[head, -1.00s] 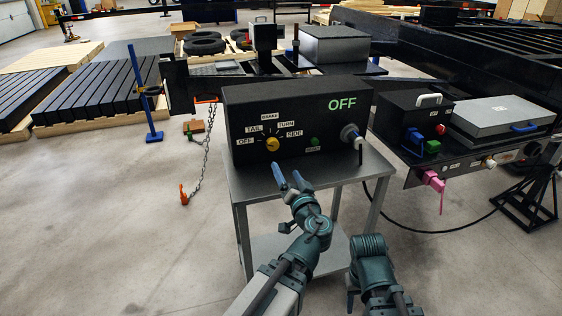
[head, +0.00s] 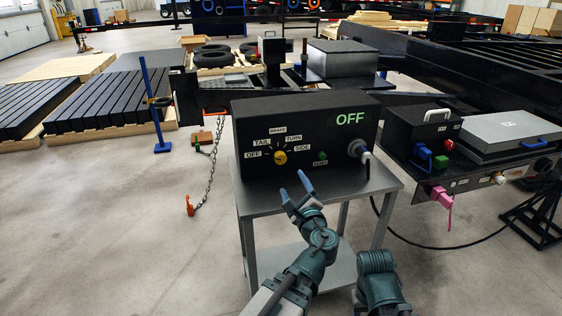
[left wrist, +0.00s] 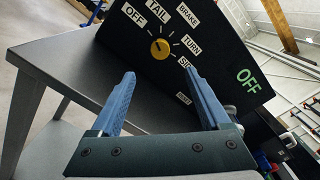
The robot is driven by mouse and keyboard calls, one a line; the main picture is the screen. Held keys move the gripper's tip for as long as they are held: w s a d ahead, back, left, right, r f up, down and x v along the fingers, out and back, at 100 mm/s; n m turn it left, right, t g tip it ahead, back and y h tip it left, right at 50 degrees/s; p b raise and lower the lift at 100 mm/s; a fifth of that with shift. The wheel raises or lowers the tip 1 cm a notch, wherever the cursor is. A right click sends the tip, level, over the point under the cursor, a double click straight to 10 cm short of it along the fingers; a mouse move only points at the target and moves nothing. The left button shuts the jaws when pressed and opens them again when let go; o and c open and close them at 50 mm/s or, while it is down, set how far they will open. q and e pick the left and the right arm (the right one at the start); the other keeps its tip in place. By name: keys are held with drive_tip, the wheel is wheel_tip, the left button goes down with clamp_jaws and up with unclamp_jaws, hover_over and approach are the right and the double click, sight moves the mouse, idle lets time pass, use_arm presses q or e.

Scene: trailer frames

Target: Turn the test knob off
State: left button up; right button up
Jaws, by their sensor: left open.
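The test knob (head: 280,158) is a small yellow dial on the front of a black box (head: 330,135). Labels OFF, TAIL, BRAKE, TURN and SIDE stand around it. It also shows in the left wrist view (left wrist: 160,49), near the OFF and TAIL labels; I cannot tell surely which label it points to. A green OFF display (head: 350,119) is lit at the box's upper right. My left gripper (head: 296,186) is open and empty, in front of and below the knob, apart from it. In the left wrist view its blue fingers (left wrist: 160,76) frame the space below the knob.
The box stands on a grey metal table (head: 275,201). A green reset button (head: 320,157) and a plugged connector (head: 361,150) are right of the knob. Another black box (head: 420,125) with plugs stands at right. A chain (head: 209,175) hangs at left. Floor at left is mostly clear.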

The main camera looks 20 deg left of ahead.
sight(280, 160)
use_arm(q)
drive_tip(key=x, duration=1.4)
drive_tip(key=shift+s, duration=0.1)
clamp_jaws()
drive_tip(key=shift+n, duration=1.6)
unclamp_jaws()
drive_tip(key=v, duration=1.3)
drive_tip(key=shift+s+d, duration=0.3)
